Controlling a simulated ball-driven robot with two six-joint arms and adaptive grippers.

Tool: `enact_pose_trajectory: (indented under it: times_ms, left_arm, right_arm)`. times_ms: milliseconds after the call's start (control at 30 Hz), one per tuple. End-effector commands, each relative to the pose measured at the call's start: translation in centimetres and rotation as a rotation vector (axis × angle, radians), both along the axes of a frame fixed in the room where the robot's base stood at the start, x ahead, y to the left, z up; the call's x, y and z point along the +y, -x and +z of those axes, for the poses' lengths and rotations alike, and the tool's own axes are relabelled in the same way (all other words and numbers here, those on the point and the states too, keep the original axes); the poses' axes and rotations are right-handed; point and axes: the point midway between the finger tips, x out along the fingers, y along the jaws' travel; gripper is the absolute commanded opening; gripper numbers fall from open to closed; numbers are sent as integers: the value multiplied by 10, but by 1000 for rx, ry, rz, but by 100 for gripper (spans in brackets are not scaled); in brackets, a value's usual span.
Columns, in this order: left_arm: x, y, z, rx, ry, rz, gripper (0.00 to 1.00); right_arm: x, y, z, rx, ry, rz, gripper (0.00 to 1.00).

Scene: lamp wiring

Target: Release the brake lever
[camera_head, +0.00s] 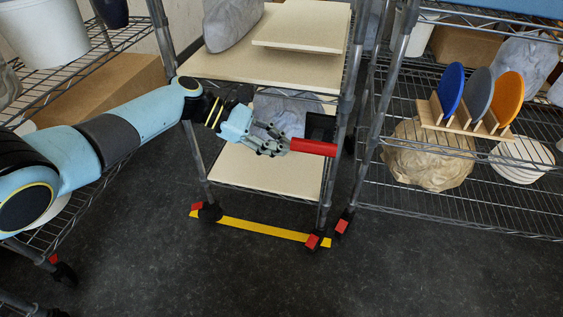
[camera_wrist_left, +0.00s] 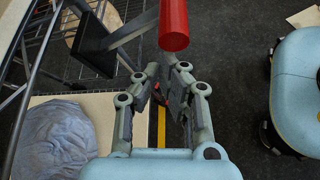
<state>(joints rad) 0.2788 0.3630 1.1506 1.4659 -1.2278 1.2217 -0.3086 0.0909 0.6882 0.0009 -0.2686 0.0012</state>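The brake lever shows as a red cylindrical handle (camera_head: 313,147) at the right side of the middle wire cart, next to a black bracket (camera_head: 320,126). In the left wrist view, the red handle (camera_wrist_left: 173,24) points its round end toward my fingers. My left gripper (camera_head: 286,143) is level with the handle's left end. Its fingers (camera_wrist_left: 166,72) are apart with a gap between them, and nothing is held. The handle's end lies just past the fingertips; I cannot tell whether they touch. My right gripper is in neither view.
The cart has beige shelf boards (camera_head: 265,175) and grey posts close around my left arm. A yellow floor strip (camera_head: 262,229) and red caster pedals (camera_head: 313,242) lie below. A right rack holds coloured discs (camera_head: 451,88) and a wrapped bundle (camera_head: 428,153). The front floor is clear.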

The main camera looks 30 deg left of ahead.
Motion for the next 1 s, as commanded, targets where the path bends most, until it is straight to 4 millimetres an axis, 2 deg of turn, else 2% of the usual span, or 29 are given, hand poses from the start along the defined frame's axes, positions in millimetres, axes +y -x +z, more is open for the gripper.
enact_pose_trajectory:
  times_ms: [167, 633, 800, 1000]
  left_arm:
    - [11, 4, 5, 0, -4, 1, 0]
    - [83, 37, 49, 1, -3, 0, 0]
    - [94, 42, 57, 1, -1, -1, 0]
    - [96, 43, 59, 0, 1, 0, 0]
  right_arm:
    - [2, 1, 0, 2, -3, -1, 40]
    - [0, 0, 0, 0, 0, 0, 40]
    - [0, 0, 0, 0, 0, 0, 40]
    - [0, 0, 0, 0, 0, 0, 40]
